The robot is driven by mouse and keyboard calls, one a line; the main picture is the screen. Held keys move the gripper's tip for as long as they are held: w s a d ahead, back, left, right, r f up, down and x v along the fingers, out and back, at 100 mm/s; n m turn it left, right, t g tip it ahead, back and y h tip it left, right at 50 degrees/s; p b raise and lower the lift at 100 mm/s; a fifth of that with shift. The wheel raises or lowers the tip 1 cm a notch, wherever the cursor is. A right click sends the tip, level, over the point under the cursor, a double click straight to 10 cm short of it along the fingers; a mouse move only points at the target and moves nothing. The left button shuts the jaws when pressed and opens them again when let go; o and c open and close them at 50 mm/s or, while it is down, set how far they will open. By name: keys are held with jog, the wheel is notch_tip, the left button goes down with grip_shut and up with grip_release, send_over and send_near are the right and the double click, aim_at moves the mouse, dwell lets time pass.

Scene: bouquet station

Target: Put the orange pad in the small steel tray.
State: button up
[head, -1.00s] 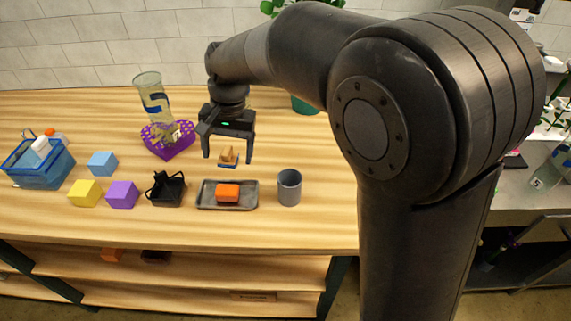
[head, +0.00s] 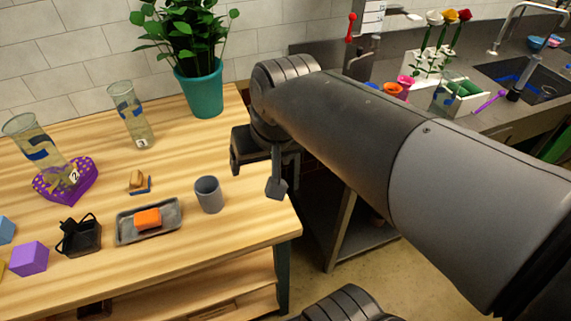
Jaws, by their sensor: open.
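The orange pad (head: 148,219) lies inside the small steel tray (head: 126,231) on the wooden table. The pad is a small orange block and rests on the tray's floor, clear of my gripper. My gripper (head: 256,180) is open with nothing seen between its fingers. It hangs at the right end of the table, to the right of the tray and apart from it. Part of the gripper is hidden behind my arm.
A grey cup (head: 209,196) stands right of the tray, a black basket (head: 78,236) left of it. Behind are a purple heart-shaped basket (head: 66,187), glass vases (head: 131,118) and a plant in a teal pot (head: 203,92). A sink counter (head: 480,110) is at the right.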

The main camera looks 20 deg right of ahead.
jog(key=shift+t+h, duration=0.5)
jog(key=shift+t, duration=0.1)
jog(key=s+d, duration=0.2)
jog(key=s+d+f, duration=0.1)
jog(key=s, duration=0.1)
jog(key=shift+s+d+f, duration=0.1)
jog(key=shift+s+d, duration=0.05)
jog(key=shift+d, duration=0.2)
